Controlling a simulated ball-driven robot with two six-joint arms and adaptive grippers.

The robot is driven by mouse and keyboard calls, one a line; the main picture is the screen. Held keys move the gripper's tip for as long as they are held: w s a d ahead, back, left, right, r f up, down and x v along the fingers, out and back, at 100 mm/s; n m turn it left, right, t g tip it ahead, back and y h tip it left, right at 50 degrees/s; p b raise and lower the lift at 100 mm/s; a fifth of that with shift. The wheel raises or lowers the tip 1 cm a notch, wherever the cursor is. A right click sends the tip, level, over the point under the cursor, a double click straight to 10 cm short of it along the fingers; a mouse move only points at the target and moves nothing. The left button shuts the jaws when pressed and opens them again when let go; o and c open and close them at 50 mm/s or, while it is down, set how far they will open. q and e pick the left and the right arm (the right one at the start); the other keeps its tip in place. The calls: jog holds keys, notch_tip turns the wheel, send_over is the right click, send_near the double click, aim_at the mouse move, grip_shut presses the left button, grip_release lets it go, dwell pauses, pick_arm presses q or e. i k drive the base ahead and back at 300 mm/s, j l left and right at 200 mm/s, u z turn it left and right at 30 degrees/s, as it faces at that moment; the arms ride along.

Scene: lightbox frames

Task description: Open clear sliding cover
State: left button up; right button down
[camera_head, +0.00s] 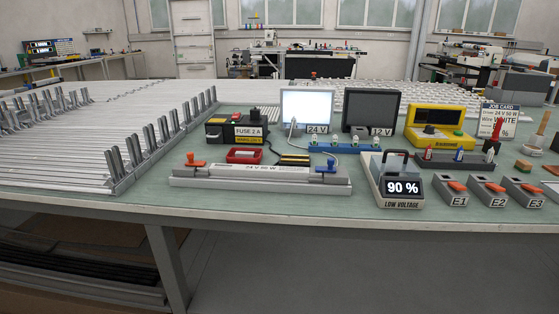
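No piece stands out clearly as the clear sliding cover. A long light tray (260,182) labelled 24 V 50 W lies near the bench's front edge, with an orange clamp (195,160) at its left end and a blue clamp (326,165) at its right end. I cannot tell at this size whether a clear cover lies over it. To its right a LOW VOLTAGE unit (403,203) shows 90 % and has a dark upright frame (396,158) behind its display. Neither of my grippers is in view.
Behind the tray stand a fuse box (234,131), a red bin (244,155), a lit panel (307,105) marked 24 V and a dark panel (371,107) marked 12 V. A yellow instrument (440,122) and several orange-lever switches, including E1 (452,193), sit right. Slatted racks (70,135) fill the left.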

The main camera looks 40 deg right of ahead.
aim_at(410, 170)
jog(key=z, duration=1.8)
